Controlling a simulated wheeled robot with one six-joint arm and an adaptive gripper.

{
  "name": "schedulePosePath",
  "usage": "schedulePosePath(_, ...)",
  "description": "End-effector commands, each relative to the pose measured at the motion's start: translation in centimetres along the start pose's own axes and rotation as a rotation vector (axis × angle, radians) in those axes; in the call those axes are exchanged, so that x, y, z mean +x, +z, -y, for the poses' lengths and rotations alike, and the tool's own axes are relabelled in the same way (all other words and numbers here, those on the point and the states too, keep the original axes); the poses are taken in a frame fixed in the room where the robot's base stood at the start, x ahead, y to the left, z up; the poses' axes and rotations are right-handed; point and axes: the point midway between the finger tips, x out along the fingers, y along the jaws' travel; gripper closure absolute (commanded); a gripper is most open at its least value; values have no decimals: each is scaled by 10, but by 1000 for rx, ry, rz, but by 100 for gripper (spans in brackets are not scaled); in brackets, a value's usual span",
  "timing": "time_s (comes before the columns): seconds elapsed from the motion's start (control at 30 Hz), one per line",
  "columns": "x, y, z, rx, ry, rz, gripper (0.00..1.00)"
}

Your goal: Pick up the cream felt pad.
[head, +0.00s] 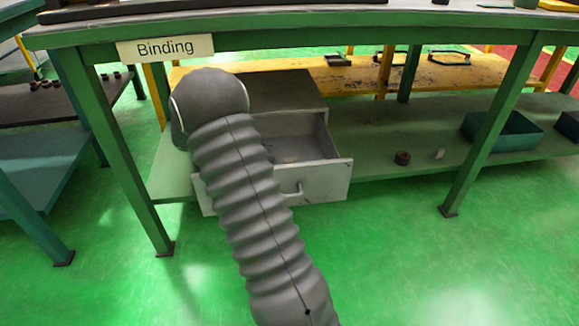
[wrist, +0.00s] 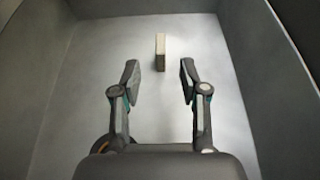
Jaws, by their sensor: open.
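In the wrist view a small upright cream block, which looks like the felt pad (wrist: 160,52), stands on the grey floor of a drawer. My gripper (wrist: 160,80) is open and empty. Its two fingers lie to the left and right of the pad's line, and the pad shows just beyond the fingertips, apart from both. In the head view my arm covers the left part of the open grey drawer (head: 325,182), and neither my gripper nor the pad can be made out there.
The drawer's walls (wrist: 268,60) stand close on both sides of my gripper. The drawer unit sits on the green lower shelf (head: 390,140) under the bench labelled Binding (head: 166,48). A dark roll (head: 402,158), a small light block (head: 438,153) and a teal bin (head: 505,135) stand to the right.

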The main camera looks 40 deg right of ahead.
Motion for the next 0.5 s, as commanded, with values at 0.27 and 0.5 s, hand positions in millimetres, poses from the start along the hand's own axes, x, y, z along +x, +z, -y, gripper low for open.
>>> schedulePosePath(0.27,25,1,0,1,0,-1,56)
schedulePosePath(0.5,45,1,0,2,-2,0,56)
